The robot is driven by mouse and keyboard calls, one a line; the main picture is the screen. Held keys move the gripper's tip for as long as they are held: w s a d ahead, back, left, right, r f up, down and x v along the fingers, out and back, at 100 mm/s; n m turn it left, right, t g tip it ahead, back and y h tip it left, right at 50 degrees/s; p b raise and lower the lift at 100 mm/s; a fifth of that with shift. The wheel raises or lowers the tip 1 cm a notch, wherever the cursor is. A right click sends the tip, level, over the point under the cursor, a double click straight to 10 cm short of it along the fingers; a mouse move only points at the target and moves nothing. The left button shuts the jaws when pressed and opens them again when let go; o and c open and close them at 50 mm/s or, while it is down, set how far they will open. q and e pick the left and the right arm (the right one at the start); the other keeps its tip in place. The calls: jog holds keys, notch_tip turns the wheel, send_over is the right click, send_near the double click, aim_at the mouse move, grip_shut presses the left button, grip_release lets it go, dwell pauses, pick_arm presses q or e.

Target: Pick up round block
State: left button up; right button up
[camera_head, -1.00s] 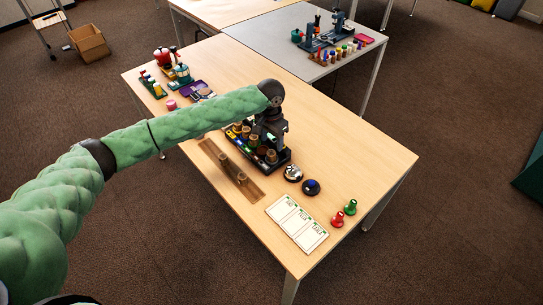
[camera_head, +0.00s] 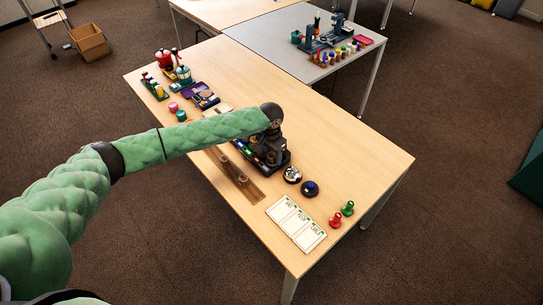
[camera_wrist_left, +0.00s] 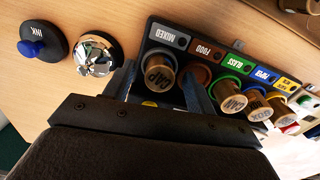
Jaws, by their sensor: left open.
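Several round wooden blocks with dark lettered tops stand in a black labelled rack (camera_wrist_left: 152,35). The nearest block (camera_wrist_left: 158,72), marked CAP, is by the MIXED label. Another round block (camera_wrist_left: 228,97) stands further right, and one marked BOX (camera_wrist_left: 260,108) is beyond it. My left gripper (camera_head: 262,160) is low over the rack in the head view. In the left wrist view its open fingers (camera_wrist_left: 163,88) stand on either side of the nearest CAP block; I cannot tell whether they touch it. In the head view my arm hides most of the rack. My right gripper is not in view.
A silver bell (camera_wrist_left: 97,54) and a blue-knobbed ink pad (camera_wrist_left: 42,42) sit beside the rack. A wooden strip with upright pegs (camera_head: 243,187), a white card (camera_head: 296,224), and red (camera_head: 336,220) and green (camera_head: 348,209) stamps are on the table.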

pick_arm(q)
jog(key=shift+f, duration=0.25)
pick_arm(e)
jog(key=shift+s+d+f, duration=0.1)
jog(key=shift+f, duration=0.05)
pick_arm(q)
jog(key=c, duration=1)
jog(key=shift+c, duration=0.3)
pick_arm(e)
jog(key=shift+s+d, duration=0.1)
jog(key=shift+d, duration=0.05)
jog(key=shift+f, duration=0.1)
